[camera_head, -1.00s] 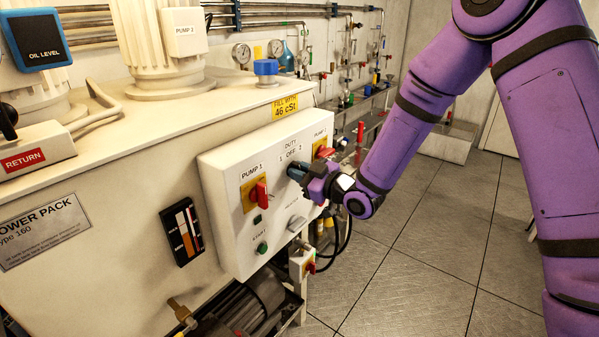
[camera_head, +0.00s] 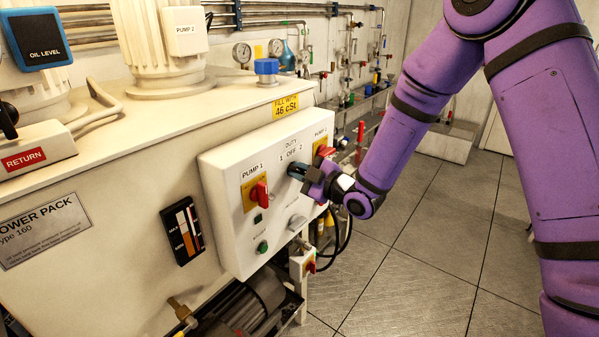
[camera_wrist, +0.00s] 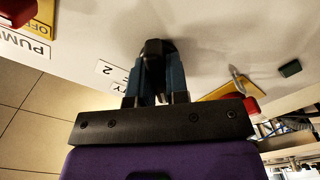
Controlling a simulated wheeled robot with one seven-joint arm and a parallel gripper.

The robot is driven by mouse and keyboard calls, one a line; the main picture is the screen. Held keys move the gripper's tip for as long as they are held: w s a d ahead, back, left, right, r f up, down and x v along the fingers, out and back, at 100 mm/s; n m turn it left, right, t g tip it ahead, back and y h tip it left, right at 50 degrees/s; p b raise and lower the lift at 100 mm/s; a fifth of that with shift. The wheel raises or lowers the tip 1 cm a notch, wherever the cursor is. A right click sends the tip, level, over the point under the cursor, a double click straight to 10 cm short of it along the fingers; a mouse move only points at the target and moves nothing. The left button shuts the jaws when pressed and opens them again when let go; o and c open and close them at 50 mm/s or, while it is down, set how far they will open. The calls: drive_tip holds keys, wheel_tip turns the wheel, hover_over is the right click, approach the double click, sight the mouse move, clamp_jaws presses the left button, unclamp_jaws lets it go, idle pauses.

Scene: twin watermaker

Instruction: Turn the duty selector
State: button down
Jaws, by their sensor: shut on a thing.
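The duty selector (camera_wrist: 155,47) is a dark knob on the white control panel (camera_head: 222,180). It shows in the wrist view between the two blue-grey fingers of my gripper (camera_wrist: 155,66). My gripper is shut on it, fingertips close to the panel face. In the head view my gripper (camera_head: 301,174) meets the panel just below the label "DUTY 1 OFF 2" (camera_head: 291,150), and the knob is mostly hidden by the fingers. I cannot tell which position the knob points to.
A red PUMP 1 switch (camera_head: 259,193) on a yellow plate is left of my gripper; another red switch (camera_head: 325,152) is close on the right. Open floor (camera_head: 420,240) lies right of the panel.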

drive_tip(key=c, duration=1.1)
unclamp_jaws()
drive_tip(key=v, duration=1.1)
